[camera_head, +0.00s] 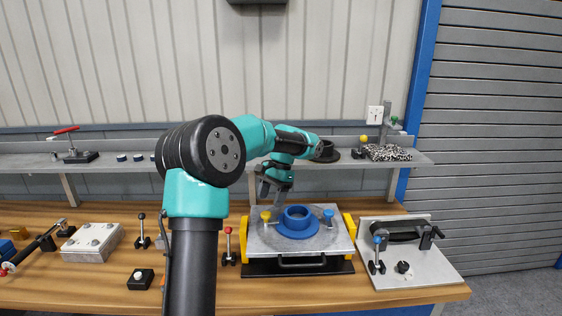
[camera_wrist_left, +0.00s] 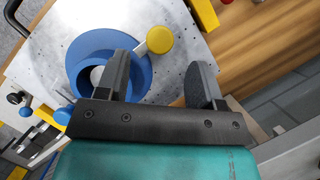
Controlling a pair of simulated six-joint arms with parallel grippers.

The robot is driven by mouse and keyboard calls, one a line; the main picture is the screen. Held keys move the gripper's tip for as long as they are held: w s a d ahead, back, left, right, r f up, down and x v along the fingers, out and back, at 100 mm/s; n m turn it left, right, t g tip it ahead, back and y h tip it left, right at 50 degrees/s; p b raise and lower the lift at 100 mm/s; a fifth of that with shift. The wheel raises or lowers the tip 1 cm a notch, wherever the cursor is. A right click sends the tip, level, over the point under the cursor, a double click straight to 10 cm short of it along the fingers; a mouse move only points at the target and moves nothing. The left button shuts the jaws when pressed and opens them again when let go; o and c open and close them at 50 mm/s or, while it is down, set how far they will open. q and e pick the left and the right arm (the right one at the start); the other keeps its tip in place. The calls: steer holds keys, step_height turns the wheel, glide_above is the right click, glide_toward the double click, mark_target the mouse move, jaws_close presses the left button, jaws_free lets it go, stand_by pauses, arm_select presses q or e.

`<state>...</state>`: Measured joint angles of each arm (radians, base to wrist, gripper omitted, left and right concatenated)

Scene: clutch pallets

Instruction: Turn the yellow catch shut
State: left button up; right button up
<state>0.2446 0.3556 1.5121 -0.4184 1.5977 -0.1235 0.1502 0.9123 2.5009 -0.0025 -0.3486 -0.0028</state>
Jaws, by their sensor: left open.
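The yellow catch (camera_head: 265,215) stands on the grey pallet plate (camera_head: 262,238), just left of the blue ring part (camera_head: 297,222). In the left wrist view the catch's round yellow knob (camera_wrist_left: 160,40) is on an arm that reaches to the edge of the blue flange (camera_wrist_left: 82,48). A blue catch (camera_head: 328,214) stands on the other side of the ring. My left gripper (camera_head: 269,193) is above and behind the yellow catch. Its two fingers (camera_wrist_left: 165,85) are apart with nothing between them, and the knob lies beyond them. My right gripper does not show.
Yellow blocks (camera_head: 349,226) flank the plate, with a black handle (camera_head: 301,262) at its front. A red-knobbed lever (camera_head: 228,240) stands close on the left. A second fixture plate (camera_head: 410,262) with a blue-knobbed lever is on the right. A shelf (camera_head: 345,160) runs behind.

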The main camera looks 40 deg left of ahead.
arm_select(q)
steer(key=v, duration=1.3)
steer(key=shift+w+d+f, duration=0.1)
steer(key=shift+d+f, duration=0.05)
steer(key=shift+f, duration=0.05)
